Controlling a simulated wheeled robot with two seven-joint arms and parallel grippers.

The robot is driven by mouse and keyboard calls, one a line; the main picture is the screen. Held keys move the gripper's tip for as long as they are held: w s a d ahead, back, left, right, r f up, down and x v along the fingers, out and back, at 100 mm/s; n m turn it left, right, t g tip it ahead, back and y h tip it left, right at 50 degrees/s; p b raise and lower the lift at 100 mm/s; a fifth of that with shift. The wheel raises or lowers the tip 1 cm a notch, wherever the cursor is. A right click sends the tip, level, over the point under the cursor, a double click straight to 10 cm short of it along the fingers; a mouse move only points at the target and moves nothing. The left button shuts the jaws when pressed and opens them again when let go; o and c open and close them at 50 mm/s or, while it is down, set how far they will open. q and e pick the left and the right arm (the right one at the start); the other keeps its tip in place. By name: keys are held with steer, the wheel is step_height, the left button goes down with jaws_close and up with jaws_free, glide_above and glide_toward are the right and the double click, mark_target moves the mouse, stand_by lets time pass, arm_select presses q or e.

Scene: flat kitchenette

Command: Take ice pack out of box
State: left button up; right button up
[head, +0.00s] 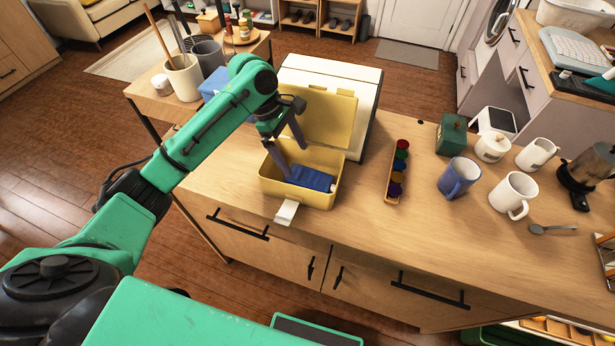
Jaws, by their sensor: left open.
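A yellow box (300,198) stands near the front edge of the wooden counter with its lid (328,115) raised at the back. A dark blue ice pack (311,178) lies inside the box, toward the right. My left gripper (291,158) reaches down over the box from the left. Its fingers are apart, one dipping into the box's left part beside the ice pack. I cannot tell whether a finger touches the pack. My right gripper is not in view.
A white appliance (365,88) stands behind the box. A capsule rack (397,172), a blue mug (458,177), a white mug (513,194) and a green canister (451,134) stand to the right. A white tag-like piece (286,212) lies at the counter edge.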

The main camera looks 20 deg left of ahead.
mark_target(307, 176)
arm_select(q)
steer(key=p+x, duration=0.1)
steer(key=x, duration=0.2)
steer(key=d+x, duration=0.1)
steer(key=x, duration=0.3)
steer(key=shift+s+r+p, duration=0.25)
steer(key=shift+p, duration=0.15)
steer(key=shift+f, duration=0.3)
steer(key=shift+c, duration=0.3)
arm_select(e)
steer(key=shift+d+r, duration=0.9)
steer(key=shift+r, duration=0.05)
